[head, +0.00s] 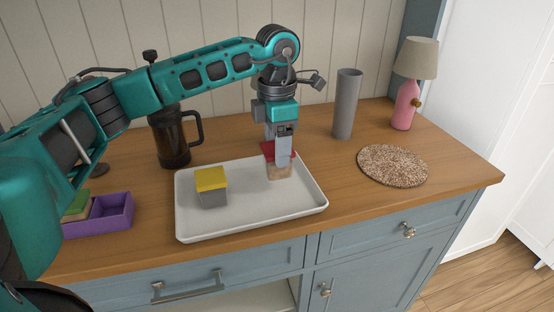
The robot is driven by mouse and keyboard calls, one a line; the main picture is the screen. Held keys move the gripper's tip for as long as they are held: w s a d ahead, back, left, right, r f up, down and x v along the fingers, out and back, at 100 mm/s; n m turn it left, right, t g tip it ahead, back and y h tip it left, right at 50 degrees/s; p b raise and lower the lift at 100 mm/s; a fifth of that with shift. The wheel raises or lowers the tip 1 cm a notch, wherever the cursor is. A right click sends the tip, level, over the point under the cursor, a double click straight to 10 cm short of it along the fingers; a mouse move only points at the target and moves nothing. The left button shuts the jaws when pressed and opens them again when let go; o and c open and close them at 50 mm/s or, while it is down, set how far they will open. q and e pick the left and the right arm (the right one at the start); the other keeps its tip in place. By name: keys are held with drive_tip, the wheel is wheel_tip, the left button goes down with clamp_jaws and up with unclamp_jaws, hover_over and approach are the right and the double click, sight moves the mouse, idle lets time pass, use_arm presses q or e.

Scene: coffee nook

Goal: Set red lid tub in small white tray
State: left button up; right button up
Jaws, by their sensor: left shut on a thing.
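The red lid tub (278,173) has a red top and a clear, tan-looking body. It is over the right back part of the small white tray (250,223). My left gripper (281,158) comes down from above and is shut on the tub, with its fingers hiding part of the lid. The tub looks upright and at or very near the tray floor; I cannot tell if it touches. A grey tub with a yellow lid (211,186) sits in the left part of the tray. My right gripper is not in view.
A dark pitcher (171,140) stands behind the tray. A purple box (115,212) is at the left. A grey cylinder (346,104), a round speckled mat (393,165) and a pink lamp (405,105) are at the right. The counter's front right is clear.

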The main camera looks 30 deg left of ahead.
use_arm(q)
drive_tip(key=shift+f, duration=1.85)
drive_tip(key=shift+f, duration=0.15)
drive_tip(key=o, duration=1.1)
drive_tip(key=shift+r, duration=0.4)
wheel_tip(320, 180, up, 12)
drive_tip(key=shift+f, duration=0.25)
